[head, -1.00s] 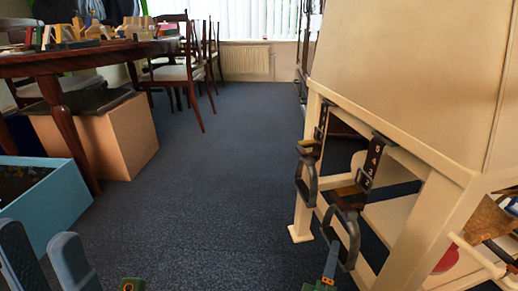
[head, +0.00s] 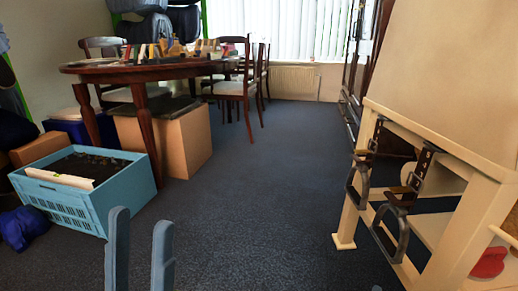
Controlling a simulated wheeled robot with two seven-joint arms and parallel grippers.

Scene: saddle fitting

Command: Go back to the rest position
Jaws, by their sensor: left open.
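My left gripper (head: 140,222) is at the bottom of the head view, left of centre. Its two blue-grey fingers point up and stand apart, with nothing between them. It is over the carpet, just right of the blue crate in the picture. My right gripper does not show. On the right, a cream wooden stand (head: 480,205) carries two dark stirrups on straps. The left stirrup (head: 351,187) and the right stirrup (head: 403,238) hang at its near side, clear of my left gripper.
A blue crate (head: 101,203) with dark contents stands at left on the floor. Behind it are a round wooden table (head: 165,72) with several objects, a cardboard box (head: 188,140) and chairs. The carpet (head: 270,190) in the middle is open.

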